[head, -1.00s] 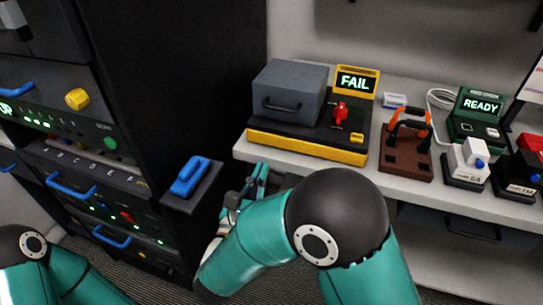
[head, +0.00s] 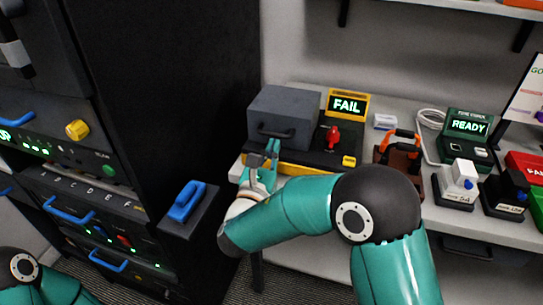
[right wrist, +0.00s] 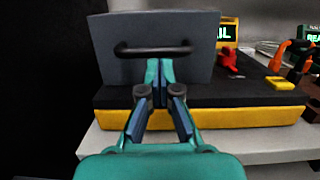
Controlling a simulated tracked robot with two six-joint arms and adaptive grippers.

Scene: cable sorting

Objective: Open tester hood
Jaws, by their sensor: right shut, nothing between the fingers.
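The tester hood (head: 290,112) is a grey box lid on the yellow and black tester (head: 318,158); it is down. Its dark handle (head: 276,133) runs across the front face. The tester's screen (head: 347,105) reads FAIL. In the right wrist view the hood (right wrist: 200,65) fills the upper middle, with the handle (right wrist: 153,50) across its face. My right gripper (head: 268,152) is shut and empty, in front of the hood and just below the handle; the fingertips (right wrist: 160,65) show in the right wrist view. I cannot tell whether they touch the hood. My left gripper is not in view.
A red lever (head: 333,136) and a yellow button (head: 348,161) sit right of the hood. A brown block with orange-handled tool (head: 400,150) stands further right, beside a green READY unit (head: 467,128). The dark rack (head: 160,90) stands close on the left.

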